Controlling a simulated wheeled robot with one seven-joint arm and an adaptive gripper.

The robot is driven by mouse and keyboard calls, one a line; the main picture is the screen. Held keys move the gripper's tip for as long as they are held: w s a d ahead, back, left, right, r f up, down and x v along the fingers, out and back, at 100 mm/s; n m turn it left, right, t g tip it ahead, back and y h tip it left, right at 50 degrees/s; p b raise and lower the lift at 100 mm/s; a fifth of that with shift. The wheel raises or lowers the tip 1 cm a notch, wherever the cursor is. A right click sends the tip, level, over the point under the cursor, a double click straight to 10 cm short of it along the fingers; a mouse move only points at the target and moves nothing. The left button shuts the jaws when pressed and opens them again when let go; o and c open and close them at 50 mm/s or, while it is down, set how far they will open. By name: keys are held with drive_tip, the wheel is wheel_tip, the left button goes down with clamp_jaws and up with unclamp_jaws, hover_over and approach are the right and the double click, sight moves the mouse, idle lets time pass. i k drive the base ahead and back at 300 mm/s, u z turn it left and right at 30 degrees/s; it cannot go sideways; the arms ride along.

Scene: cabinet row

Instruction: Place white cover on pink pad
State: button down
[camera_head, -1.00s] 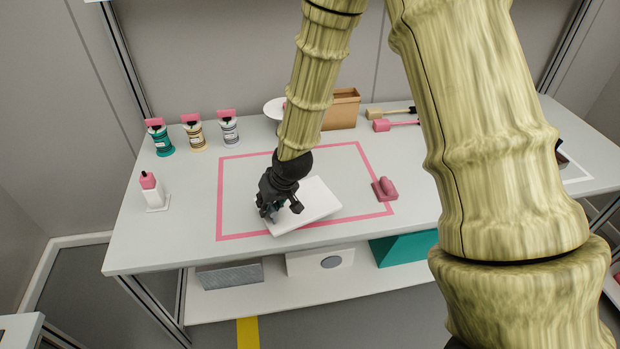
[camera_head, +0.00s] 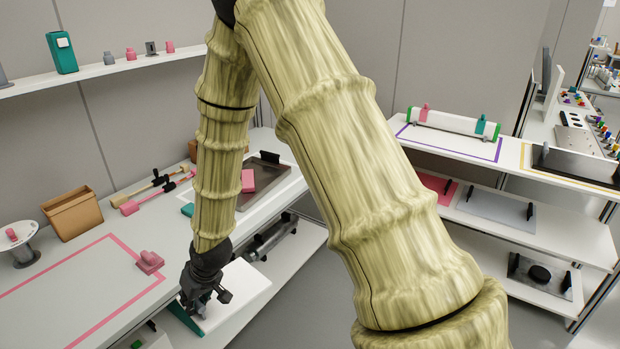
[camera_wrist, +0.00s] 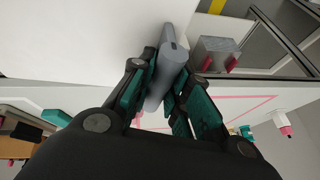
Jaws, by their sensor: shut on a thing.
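My gripper (camera_head: 198,308) is shut on the grey handle (camera_wrist: 165,68) of the white cover (camera_head: 245,292), a flat white slab. In the wrist view the white cover (camera_wrist: 75,38) fills the upper left and the fingers close around the handle. The cover hangs at the front edge of the white table, right of the pink outline. A flat pink-red pad (camera_head: 436,188) lies on a shelf of the right unit, partly behind my arm. A small pink block (camera_head: 248,181) is by a grey tray; I cannot tell which is the pink pad.
A grey tray (camera_head: 268,178) lies on the table further right. A lower shelf holds a grey roller (camera_head: 270,235).

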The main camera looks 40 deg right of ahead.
sight(247, 177)
drive_tip(key=z, duration=1.35)
drive_tip(key=i, duration=1.6)
drive_tip(key=u, duration=0.8)
drive_tip(key=i, duration=0.3)
drive_tip(key=u, duration=0.3)
